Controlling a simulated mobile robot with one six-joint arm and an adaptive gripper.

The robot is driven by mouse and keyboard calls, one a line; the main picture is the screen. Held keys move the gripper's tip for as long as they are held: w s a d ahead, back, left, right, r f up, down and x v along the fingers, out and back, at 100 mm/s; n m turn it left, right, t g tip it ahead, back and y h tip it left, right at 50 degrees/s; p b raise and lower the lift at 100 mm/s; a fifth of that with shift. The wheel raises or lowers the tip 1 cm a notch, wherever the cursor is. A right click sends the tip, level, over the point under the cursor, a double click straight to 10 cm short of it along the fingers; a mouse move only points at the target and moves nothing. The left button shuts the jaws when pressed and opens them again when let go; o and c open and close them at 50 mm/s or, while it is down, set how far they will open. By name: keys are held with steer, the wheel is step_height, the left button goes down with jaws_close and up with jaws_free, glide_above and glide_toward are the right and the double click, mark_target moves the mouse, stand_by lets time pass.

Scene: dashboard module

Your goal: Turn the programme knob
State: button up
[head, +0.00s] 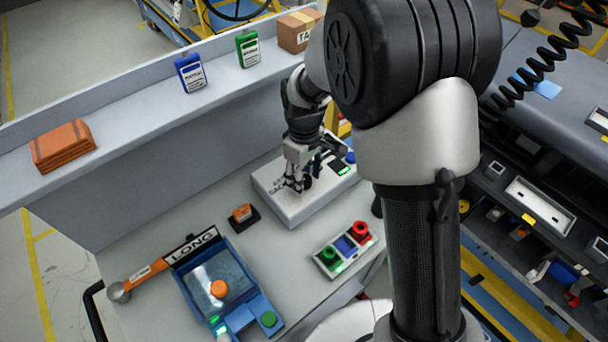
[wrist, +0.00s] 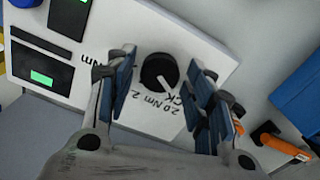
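The programme knob (wrist: 160,72) is a round black knob with a white pointer line, on a white panel (wrist: 200,40) with handwritten-style lettering including "2.0 Nm". In the wrist view it lies between the blue-padded fingers of my gripper (wrist: 165,92), with a gap on each side. My gripper is open. In the head view my gripper (head: 296,184) is low over the white box (head: 292,216), and the dark knob (head: 307,183) is partly hidden by the fingers. I cannot tell how far the fingertips are from the panel.
The box also carries a small green-lit display (wrist: 42,77) and a blue knob (head: 350,157). A grey shelf (head: 130,110) runs behind.

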steer(key=c, duration=0.8)
steer(key=shift+c, duration=0.2)
steer(key=m+p, duration=0.1)
steer(key=m, duration=0.2)
steer(key=shift+m+p, duration=0.35)
steer(key=shift+m, duration=0.05)
steer(key=shift+m+p, duration=0.6)
steer(key=shift+m, duration=1.4)
steer(key=o, duration=1.1)
